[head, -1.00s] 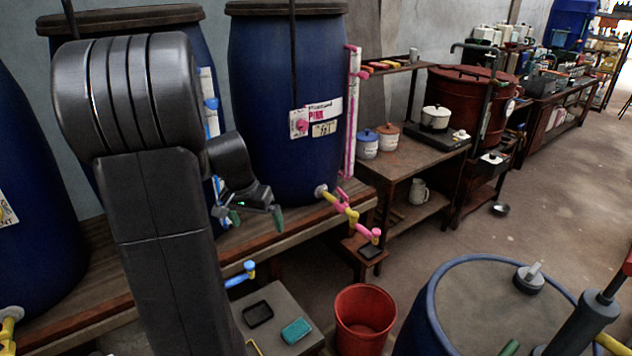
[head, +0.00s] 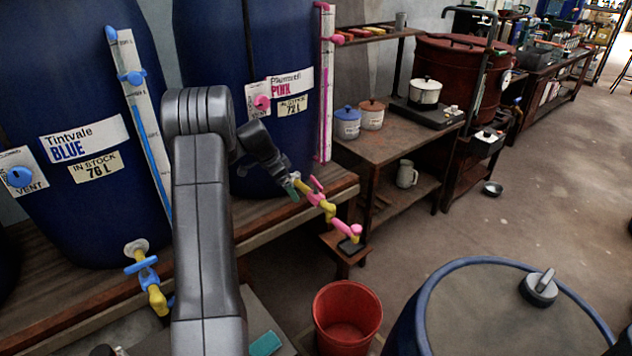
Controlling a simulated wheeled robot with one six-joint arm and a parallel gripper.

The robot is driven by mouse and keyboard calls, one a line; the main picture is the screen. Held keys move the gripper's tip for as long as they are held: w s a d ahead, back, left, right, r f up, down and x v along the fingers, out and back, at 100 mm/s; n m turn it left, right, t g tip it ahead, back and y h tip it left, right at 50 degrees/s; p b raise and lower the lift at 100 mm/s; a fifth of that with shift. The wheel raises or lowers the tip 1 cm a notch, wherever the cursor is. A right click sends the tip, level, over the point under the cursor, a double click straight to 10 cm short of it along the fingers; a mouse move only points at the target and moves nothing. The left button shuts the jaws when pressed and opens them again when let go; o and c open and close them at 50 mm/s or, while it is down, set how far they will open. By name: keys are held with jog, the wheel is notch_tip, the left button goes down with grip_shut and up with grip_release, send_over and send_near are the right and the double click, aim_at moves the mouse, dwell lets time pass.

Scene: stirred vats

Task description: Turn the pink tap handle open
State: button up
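The pink barrel (head: 215,60), a blue drum labelled "Pigment PINK", stands on the wooden bench. Its yellow tap sticks out low at the front, with the pink tap handle (head: 316,184) on top and more pink parts along the pipe and at the outlet (head: 348,230). My gripper (head: 293,184) is at the barrel end of this tap, just left of the handle. A green fingertip shows by the yellow pipe. The fingers are small and overlap the tap, so I cannot tell their gap or whether they touch it. The gripper hides the pipe's start.
The blue barrel (head: 75,130), labelled "Tintvale BLUE", has its own tap (head: 147,280) with a blue handle at left. A red bucket (head: 345,318) stands on the floor below. A blue-rimmed vat (head: 440,285) is at lower right.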

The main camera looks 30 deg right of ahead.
aim_at(316, 181)
jog(key=d, duration=0.3)
jog(key=d+p, duration=0.1)
jog(key=d, duration=0.2)
jog(key=s+d, duration=0.1)
jog(key=d, duration=0.2)
jog(key=shift+p, duration=0.3)
jog(key=shift+x, duration=1.1)
jog(key=shift+d+f, duration=0.35)
jog(key=shift+f, duration=0.1)
